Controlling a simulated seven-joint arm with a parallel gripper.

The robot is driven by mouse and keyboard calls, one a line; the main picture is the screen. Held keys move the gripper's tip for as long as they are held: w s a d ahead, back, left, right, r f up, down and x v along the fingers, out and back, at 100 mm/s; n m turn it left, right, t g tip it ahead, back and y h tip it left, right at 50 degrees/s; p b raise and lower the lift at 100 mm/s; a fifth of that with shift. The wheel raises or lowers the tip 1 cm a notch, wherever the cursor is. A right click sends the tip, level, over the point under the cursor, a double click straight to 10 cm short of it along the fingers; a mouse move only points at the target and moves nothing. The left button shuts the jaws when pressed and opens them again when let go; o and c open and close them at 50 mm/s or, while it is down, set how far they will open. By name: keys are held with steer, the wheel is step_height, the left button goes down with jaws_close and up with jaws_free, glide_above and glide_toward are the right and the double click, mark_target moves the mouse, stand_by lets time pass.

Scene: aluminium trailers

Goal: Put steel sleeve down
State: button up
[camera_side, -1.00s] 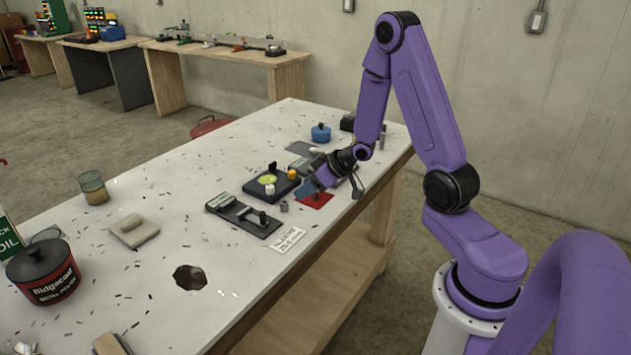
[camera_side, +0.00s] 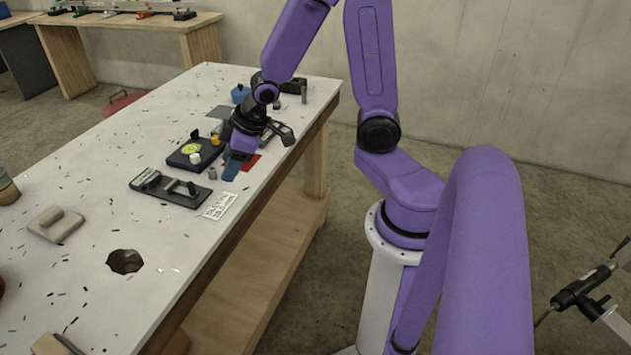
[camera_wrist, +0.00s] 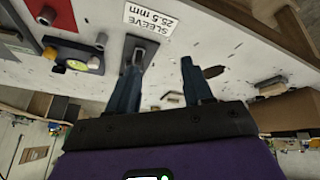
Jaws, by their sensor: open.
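A small grey cylinder (camera_side: 212,173), which looks like the steel sleeve, stands upright on the white table between the black fixture and the black block. It also seems to show in the wrist view (camera_wrist: 102,39), left of my fingers. My gripper (camera_side: 231,170) is low over the table beside it, to its right, and apart from it. In the wrist view the two blue fingers (camera_wrist: 160,66) are spread with nothing held between them. The label card (camera_side: 220,206) lies near the table edge; in the wrist view it reads "SLEEVE 25.5 mm" (camera_wrist: 150,18).
The black fixture with a handle (camera_side: 160,190) lies left of the gripper. Behind it is the black block with a yellow-green disc (camera_side: 184,157). A red patch (camera_side: 252,161) lies partly hidden by my gripper.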

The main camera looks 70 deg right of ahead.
steer(key=s+a+r+n+g, duration=0.1)
steer(key=s+a+r+n, duration=0.1)
steer(key=s, duration=0.5)
steer(key=s+a+r+n+g, duration=0.2)
steer(key=s, duration=0.6)
steer(key=s+a+r+n+g, duration=0.2)
steer(key=s+a, duration=0.1)
steer(key=s, duration=0.4)
steer(key=shift+s+h, duration=0.4)
